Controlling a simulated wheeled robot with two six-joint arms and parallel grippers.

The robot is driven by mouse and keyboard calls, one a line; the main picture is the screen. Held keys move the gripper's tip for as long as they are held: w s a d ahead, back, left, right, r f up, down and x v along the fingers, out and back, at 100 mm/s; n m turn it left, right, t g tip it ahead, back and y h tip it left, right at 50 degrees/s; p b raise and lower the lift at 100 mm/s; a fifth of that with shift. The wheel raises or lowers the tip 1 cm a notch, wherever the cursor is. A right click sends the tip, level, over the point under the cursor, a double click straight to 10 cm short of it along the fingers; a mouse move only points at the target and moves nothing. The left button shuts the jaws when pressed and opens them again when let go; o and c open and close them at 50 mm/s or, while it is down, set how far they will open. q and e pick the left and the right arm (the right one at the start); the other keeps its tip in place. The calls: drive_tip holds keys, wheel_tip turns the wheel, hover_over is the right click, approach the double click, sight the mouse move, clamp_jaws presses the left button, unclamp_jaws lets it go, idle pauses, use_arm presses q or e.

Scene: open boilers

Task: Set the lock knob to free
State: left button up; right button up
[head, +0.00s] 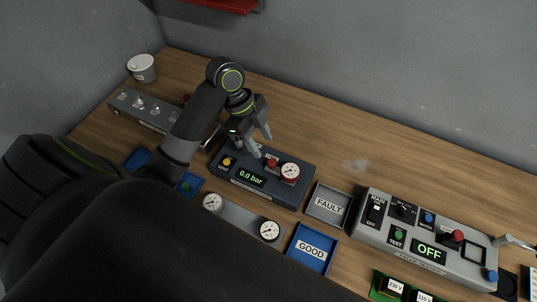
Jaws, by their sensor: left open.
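My left gripper (261,143) is open, with its fingers pointing down over the back of the dark pressure box (222,173). The box carries a yellow button (227,162), a red knob (271,163), a round gauge (290,171) and a display (250,178) reading 0.0 bar. The fingertips are near the red knob; I cannot tell whether they touch anything. A black rotary knob (403,209) sits on the grey control panel (371,240) at right. Its label is too small to read, and I cannot tell which knob is the lock knob. My right gripper is not in view.
The grey panel also has a main switch (375,211), an OFF display (429,251) and a red button (452,238). The wooden bench (340,150) is clear behind the boxes, up to the wall.

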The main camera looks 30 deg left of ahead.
sight(271, 162)
use_arm(q)
drive_tip(key=b+x, duration=0.2)
drive_tip(key=x, duration=0.3)
drive_tip(key=shift+a, duration=0.1)
drive_tip(key=shift+d+f+b, duration=0.25)
drive_tip(key=shift+f+b, duration=0.15)
drive_tip(key=shift+f, duration=0.2)
drive_tip(key=c, duration=0.9)
clamp_jaws()
